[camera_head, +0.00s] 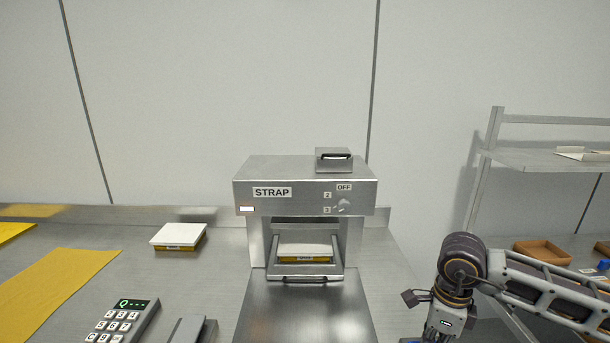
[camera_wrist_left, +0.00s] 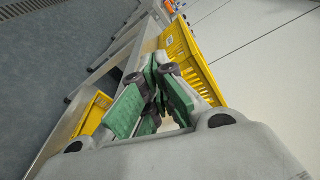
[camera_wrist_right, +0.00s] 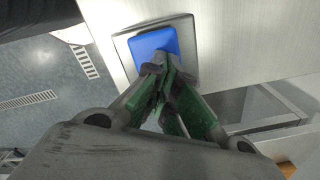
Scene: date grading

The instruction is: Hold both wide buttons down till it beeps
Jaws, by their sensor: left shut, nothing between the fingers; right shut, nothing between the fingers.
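A wide blue button (camera_wrist_right: 155,42) on a square grey plate shows in the right wrist view. My right gripper (camera_wrist_right: 160,68) is shut and empty, its tips overlapping the button's near edge; I cannot tell whether they touch or press it. In the head view my right arm reaches down at the lower right, its fingertips hidden below the frame. My left gripper (camera_wrist_left: 157,68) is shut and empty in the left wrist view, close to yellow crates (camera_wrist_left: 188,62), with no button visible there. The left arm is outside the head view. The second button is not visible.
The STRAP machine (camera_head: 305,172) stands mid-bench with a white-topped yellow box (camera_head: 304,252) inside. Another such box (camera_head: 179,236), a keypad (camera_head: 121,322) and a yellow mat (camera_head: 60,285) lie to its left. A metal shelf (camera_head: 545,158) stands at the right.

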